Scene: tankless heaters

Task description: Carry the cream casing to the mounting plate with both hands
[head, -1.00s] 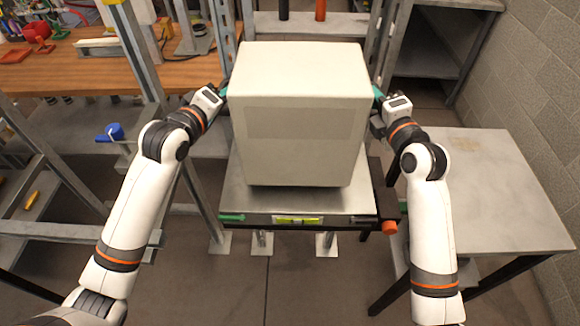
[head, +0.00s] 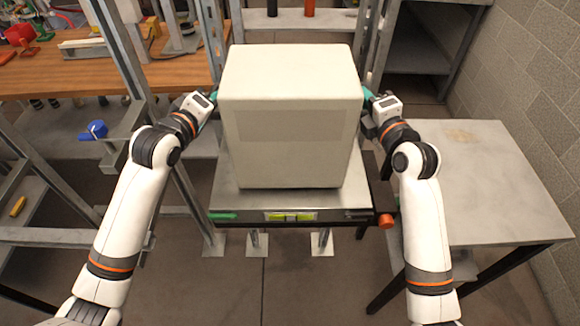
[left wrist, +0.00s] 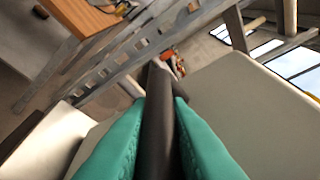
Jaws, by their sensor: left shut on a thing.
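The cream casing (head: 290,145) is a large upright box in the middle of the head view, over a grey metal stand top (head: 285,202). Whether it rests there or hangs just above is unclear. My left gripper (head: 213,95) is at its left side, its teal fingers (left wrist: 158,150) shut on a dark bar-like handle (left wrist: 157,110) in the left wrist view. My right gripper (head: 369,95) is against the casing's right side; the casing and wrist hide its fingertips, so its grip cannot be seen. I cannot make out the mounting plate.
A grey table (head: 480,180) stands at the right beside a block wall (head: 530,90). A wooden workbench (head: 110,70) with tools is at the back left. Metal uprights (head: 211,50) stand behind the casing. An orange knob (head: 386,221) sticks out at the stand's front right.

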